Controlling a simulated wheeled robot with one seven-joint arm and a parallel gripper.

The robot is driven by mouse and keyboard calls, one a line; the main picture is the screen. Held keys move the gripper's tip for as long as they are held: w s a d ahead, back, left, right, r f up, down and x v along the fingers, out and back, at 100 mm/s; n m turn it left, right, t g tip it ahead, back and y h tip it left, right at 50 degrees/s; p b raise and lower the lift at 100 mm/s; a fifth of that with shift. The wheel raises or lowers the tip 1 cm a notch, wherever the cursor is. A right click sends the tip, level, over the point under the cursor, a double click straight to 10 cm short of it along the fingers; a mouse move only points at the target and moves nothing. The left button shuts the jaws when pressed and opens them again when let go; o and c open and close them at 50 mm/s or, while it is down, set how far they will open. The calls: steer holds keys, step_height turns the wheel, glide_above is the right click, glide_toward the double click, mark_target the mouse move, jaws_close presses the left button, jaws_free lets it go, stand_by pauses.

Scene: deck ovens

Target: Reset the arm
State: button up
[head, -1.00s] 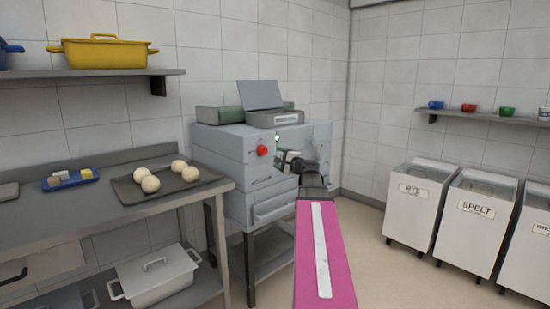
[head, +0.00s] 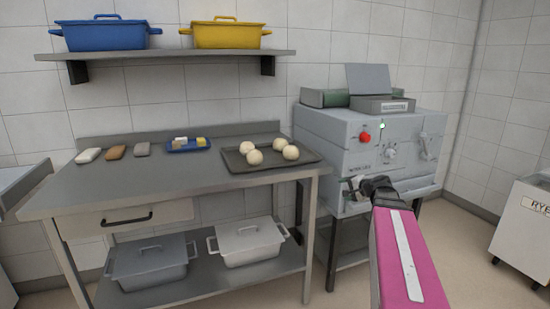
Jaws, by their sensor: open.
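My arm reaches up from the lower right in the head view, with a pink link showing. My gripper (head: 357,187) is at its far end, in front of the grey deck oven (head: 350,140). The gripper is small in the picture and partly hidden behind my wrist. It is open, and I see nothing held in it. I cannot tell whether it touches the oven front. The oven has a red button (head: 365,137), a lit green lamp (head: 382,126) and a dial (head: 390,152).
A steel table (head: 90,190) at left bears a dark tray (head: 235,164) of dough balls, a blue tray (head: 188,149) and several small blocks. Lidded pots stand below. A shelf (head: 170,54) holds blue and yellow pots. A white RYE bin (head: 520,240) stands right. Floor between is clear.

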steer(key=s+a+f+n+g+h, duration=0.3)
steer(key=s+a+f+n+g, duration=0.2)
steer(key=s+f, duration=0.5)
steer(key=s+a+f+n+g+h, duration=0.4)
steer(key=s+a+f+g, duration=0.1)
steer(key=s+f, duration=0.6)
step_height(320, 180, down, 2)
steer(key=shift+a+f+n+g, duration=0.1)
steer(key=shift+a+n+g, duration=0.25)
steer(key=shift+a, duration=0.5)
